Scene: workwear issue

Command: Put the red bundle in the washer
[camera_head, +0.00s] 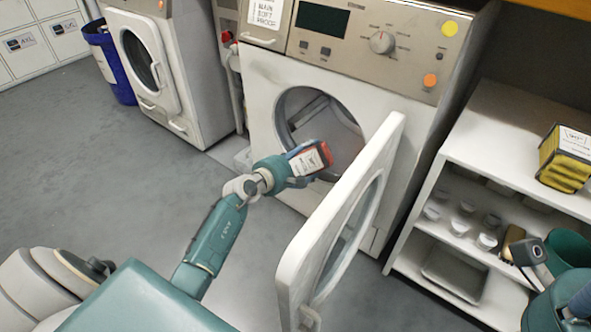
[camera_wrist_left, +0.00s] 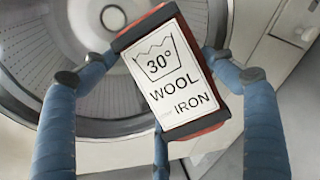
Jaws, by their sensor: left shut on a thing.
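The red bundle (camera_head: 326,153) carries a large white label and is held at the washer's opening; in the left wrist view the bundle (camera_wrist_left: 180,80) reads "30° WOOL IRON". My left gripper (camera_head: 305,165) is shut on it, with blue fingers around its sides in the left wrist view (camera_wrist_left: 160,105). The drum (camera_wrist_left: 40,60) shows behind the bundle. I cannot tell whether the bundle is past the rim.
A second machine (camera_head: 185,60) and a blue bin (camera_head: 108,62) stand at the back left. A white shelf (camera_head: 490,130) on the right holds a yellow-black bundle (camera_head: 566,160), several small cups and a metal tray (camera_head: 455,270). The floor at left is clear.

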